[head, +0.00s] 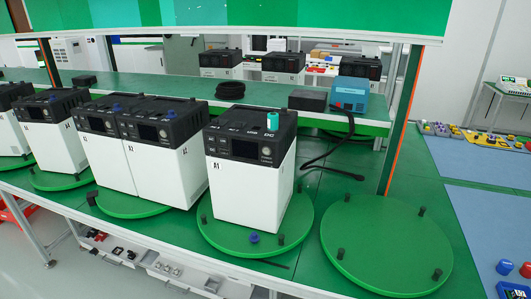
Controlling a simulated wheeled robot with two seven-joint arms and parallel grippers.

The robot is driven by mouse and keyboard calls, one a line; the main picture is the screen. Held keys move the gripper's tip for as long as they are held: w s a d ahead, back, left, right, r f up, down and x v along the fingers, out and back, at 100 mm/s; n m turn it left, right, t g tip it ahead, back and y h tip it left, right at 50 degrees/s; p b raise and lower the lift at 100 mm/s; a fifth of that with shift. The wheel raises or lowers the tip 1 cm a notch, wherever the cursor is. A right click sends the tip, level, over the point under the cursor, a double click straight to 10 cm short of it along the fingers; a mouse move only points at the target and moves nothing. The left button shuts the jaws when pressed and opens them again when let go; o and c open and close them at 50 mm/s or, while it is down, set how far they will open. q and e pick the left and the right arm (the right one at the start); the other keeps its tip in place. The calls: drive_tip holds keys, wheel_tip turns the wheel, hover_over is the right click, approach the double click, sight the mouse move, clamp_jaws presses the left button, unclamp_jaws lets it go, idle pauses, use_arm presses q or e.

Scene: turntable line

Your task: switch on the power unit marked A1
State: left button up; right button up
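The power unit marked A1 (240,188) is a white box with a black sloped top, standing upright on a round green turntable (222,233). Its A1 label is on the left of the white front. Its black panel has a small dark screen, a round knob at the right and small controls too small to read. A green cylinder (272,121) stands on its top at the right. Its back is hidden, and I cannot tell whether the screen is lit. Neither of my grippers is in view.
Similar units (160,165) stand on turntables to the left. An empty turntable (385,243) with short black posts is at the right. A small blue knob (254,238) lies in front of A1. A black cable (335,160) and a blue box (350,94) are behind.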

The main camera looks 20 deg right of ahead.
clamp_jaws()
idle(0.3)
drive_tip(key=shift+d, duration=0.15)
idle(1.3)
